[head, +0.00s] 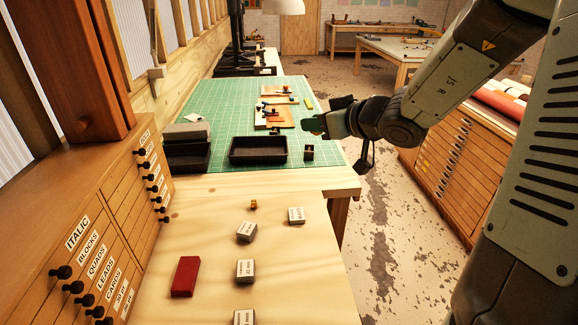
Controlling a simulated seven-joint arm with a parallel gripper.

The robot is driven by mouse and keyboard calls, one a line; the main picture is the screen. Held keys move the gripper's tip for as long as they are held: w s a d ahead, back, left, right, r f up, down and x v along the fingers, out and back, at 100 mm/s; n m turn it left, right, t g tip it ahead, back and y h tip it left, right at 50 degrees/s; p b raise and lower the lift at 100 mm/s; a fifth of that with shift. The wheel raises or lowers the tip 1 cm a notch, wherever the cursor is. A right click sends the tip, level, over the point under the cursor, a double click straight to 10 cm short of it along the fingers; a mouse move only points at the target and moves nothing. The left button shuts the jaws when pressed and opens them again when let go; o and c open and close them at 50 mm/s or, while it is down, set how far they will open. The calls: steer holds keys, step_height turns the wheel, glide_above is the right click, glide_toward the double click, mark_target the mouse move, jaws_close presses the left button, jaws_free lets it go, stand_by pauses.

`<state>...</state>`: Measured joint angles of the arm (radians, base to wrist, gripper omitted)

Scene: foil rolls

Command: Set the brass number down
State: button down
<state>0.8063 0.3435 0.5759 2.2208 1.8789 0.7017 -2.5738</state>
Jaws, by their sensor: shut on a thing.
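My gripper (309,125) is above the right part of the green cutting mat (228,108), its fingers pointing left. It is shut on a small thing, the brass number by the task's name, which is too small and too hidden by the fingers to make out. A small brass-coloured piece (253,204) stands apart on the pale wooden bench in front of the mat. I cannot tell its shape.
A black tray (258,151) and a small dark block (308,153) sit at the mat's front. Wooden boards with small pieces (274,116) lie left of my gripper. Labelled grey blocks (246,270) and a red block (186,277) lie on the near bench. Drawers (110,235) stand left.

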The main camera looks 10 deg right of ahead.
step_height(320, 180, down, 13)
steer(key=n+g+y, duration=0.6)
steer(key=n+g, duration=0.3)
glide_above(310, 257)
step_height(310, 257, down, 14)
steer(key=shift+f, duration=0.2)
step_height(310, 257, down, 10)
steer(key=shift+r, duration=0.2)
steer(key=c, duration=0.9)
jaws_free()
steer(key=shift+f, duration=0.15)
steer(key=v, duration=1)
steer(key=shift+s+d, duration=0.25)
steer(key=shift+s, duration=0.05)
